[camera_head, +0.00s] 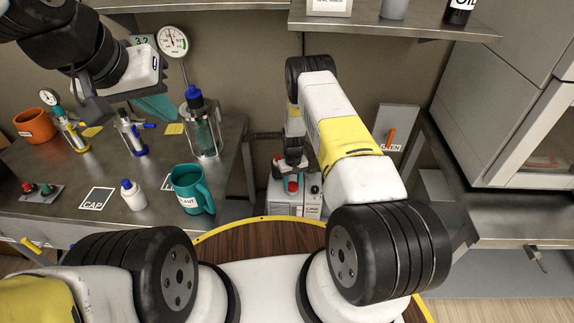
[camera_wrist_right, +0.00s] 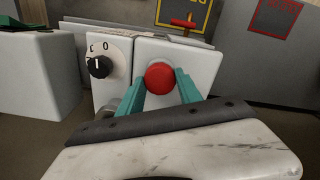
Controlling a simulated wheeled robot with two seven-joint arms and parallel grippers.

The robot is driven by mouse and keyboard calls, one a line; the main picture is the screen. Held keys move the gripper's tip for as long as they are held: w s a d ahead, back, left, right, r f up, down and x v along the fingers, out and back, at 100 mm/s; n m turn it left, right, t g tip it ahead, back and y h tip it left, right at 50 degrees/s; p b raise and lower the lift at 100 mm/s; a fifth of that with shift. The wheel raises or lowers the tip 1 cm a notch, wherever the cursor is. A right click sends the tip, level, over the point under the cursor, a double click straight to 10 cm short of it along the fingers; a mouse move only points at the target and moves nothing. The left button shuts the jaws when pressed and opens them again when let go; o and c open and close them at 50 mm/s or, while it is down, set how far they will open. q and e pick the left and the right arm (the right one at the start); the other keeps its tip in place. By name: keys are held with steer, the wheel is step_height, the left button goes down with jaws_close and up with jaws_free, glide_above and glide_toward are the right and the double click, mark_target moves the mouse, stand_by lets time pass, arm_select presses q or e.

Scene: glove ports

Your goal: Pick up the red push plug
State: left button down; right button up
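The red push plug (camera_wrist_right: 160,78) is a round red head on the front of a white box (camera_wrist_right: 207,63) in the right wrist view. My right gripper's teal fingers (camera_wrist_right: 162,88) stand on either side of the plug, at its edges. I cannot tell whether they press on it or stand just clear. In the head view my right arm reaches down to this white box (camera_head: 284,204), and its gripper (camera_head: 291,168) is small and dark there. My left gripper (camera_head: 150,104) hangs over the left bench with teal fingers; their gap is unclear.
A black knob (camera_wrist_right: 99,67) sits left of the plug, and a red handle (camera_wrist_right: 184,24) is behind it. The left bench holds a teal mug (camera_head: 192,188), a white bottle (camera_head: 133,195), an orange pot (camera_head: 36,125) and glass cylinders. A steel table (camera_head: 500,215) stands right.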

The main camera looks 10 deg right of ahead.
steer(key=c, duration=0.3)
steer(key=shift+c, duration=0.2)
steer(key=shift+r, duration=0.1)
